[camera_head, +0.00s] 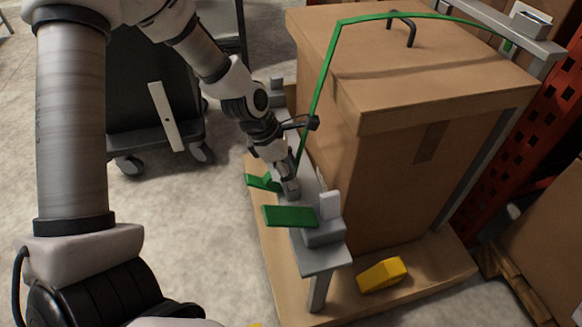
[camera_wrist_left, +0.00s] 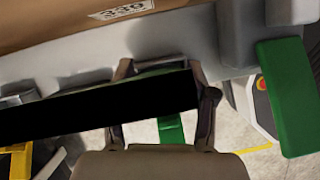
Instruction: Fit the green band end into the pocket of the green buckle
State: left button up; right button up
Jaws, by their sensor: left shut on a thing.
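The green band (camera_head: 322,85) runs over the top of the tall cardboard box (camera_head: 375,150) and down its left side to my left gripper (camera_head: 291,187). That gripper is shut on the band's end at the grey rail beside the box. In the left wrist view, a dark strip with a green edge crosses between the fingers (camera_wrist_left: 158,75). A green plate (camera_head: 291,216) sticks out by a grey block on the rail, nearer the camera. A smaller green piece (camera_head: 262,182) is left of the gripper. The buckle's pocket is hidden; I cannot tell which green part belongs to it. My right gripper is out of view.
A white tab (camera_head: 329,205) stands on the grey block. A yellow piece (camera_head: 383,274) lies on the wooden base at the front. A red rack (camera_head: 530,125) stands at the right. A dark cart (camera_head: 150,95) is behind my arm at the left, on open floor.

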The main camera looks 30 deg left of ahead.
pick_arm(q)
jog(key=o, duration=1.3)
jog(key=shift+c, duration=0.2)
jog(key=v, duration=1.2)
